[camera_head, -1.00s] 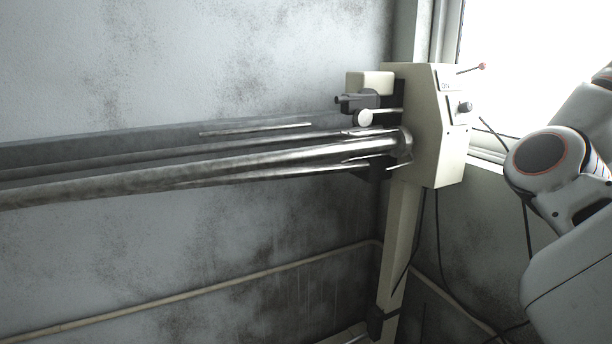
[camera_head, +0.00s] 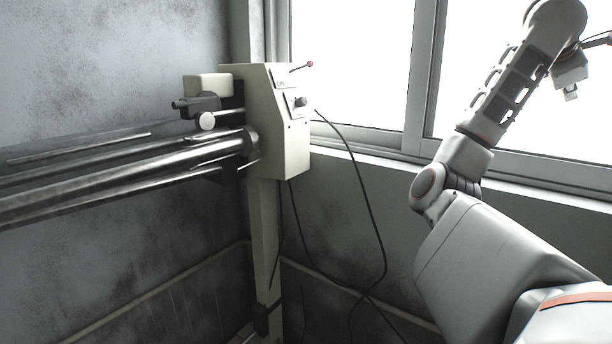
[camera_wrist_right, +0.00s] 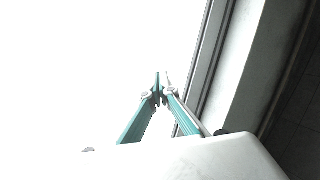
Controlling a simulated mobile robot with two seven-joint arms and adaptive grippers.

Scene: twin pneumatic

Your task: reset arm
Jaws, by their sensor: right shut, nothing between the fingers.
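My right arm (camera_head: 480,165) rises on the right side of the head view, bent upward in front of the bright window. Its wrist end is at the upper right, by the picture's edge. In the right wrist view my right gripper (camera_wrist_right: 162,80) shows its two teal fingers with their tips together. Nothing is between them. Behind the fingers are the overexposed window and its frame. My left arm and left gripper are not in view.
A cream machine head (camera_head: 285,120) with a knob and a red-tipped lever stands left of my arm on a post (camera_head: 264,240). Long metal rails (camera_head: 120,180) run left from it. A black cable (camera_head: 372,220) hangs below the window sill. The window frame (camera_head: 420,75) is behind my arm.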

